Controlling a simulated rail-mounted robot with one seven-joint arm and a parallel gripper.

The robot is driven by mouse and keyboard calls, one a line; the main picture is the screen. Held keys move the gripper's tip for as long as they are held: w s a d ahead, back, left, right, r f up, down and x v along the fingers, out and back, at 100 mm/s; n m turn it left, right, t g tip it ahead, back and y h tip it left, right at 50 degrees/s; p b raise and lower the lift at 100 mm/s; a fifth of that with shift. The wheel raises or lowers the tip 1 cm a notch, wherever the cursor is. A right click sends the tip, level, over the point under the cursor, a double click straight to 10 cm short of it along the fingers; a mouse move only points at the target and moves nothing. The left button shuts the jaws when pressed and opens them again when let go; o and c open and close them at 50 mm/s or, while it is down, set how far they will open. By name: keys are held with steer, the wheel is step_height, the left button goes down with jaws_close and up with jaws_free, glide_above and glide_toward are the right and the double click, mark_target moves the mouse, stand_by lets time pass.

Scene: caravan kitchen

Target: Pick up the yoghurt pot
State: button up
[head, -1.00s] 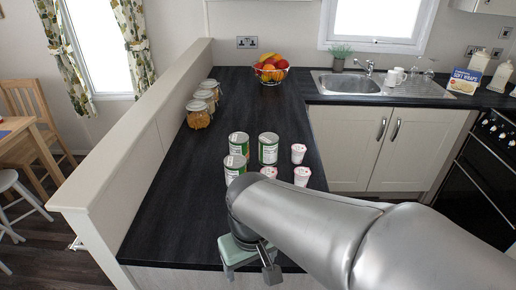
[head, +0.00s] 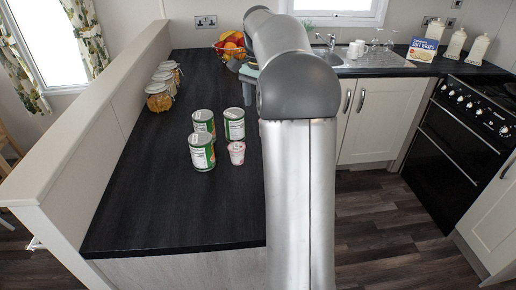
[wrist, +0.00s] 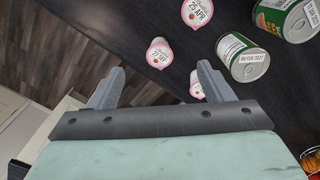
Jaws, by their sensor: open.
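Three small white-and-pink yoghurt pots show in the wrist view. One marked 21 SEP (wrist: 159,56) appears between and just beyond my fingertips. One marked 25 APR (wrist: 197,12) is farther up, and a third (wrist: 196,86) is partly hidden by the right finger. In the head view only one pot (head: 237,153) shows, beside the cans; my arm hides the others. My gripper (wrist: 161,70) is open, with nothing between its fingers that I can see touching them. In the head view only its pale green body (head: 248,72) shows beside the arm.
Several green-labelled cans (head: 202,153) stand close to the pots; one (wrist: 243,58) is right of the fingers in the wrist view. Lidded jars (head: 159,97) line the low wall. A fruit bowl (head: 231,44) is at the back. The near worktop (head: 170,210) is clear.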

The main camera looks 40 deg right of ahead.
steer(key=d+m, duration=0.2)
steer(key=d, duration=0.3)
steer(key=f, duration=1.2)
steer(key=shift+w+f, duration=0.1)
steer(key=shift+w, duration=0.1)
steer(key=shift+a+f+p, duration=0.2)
steer(key=shift+f+p, duration=0.1)
steer(key=shift+f, duration=2.4)
steer(key=c, duration=1.1)
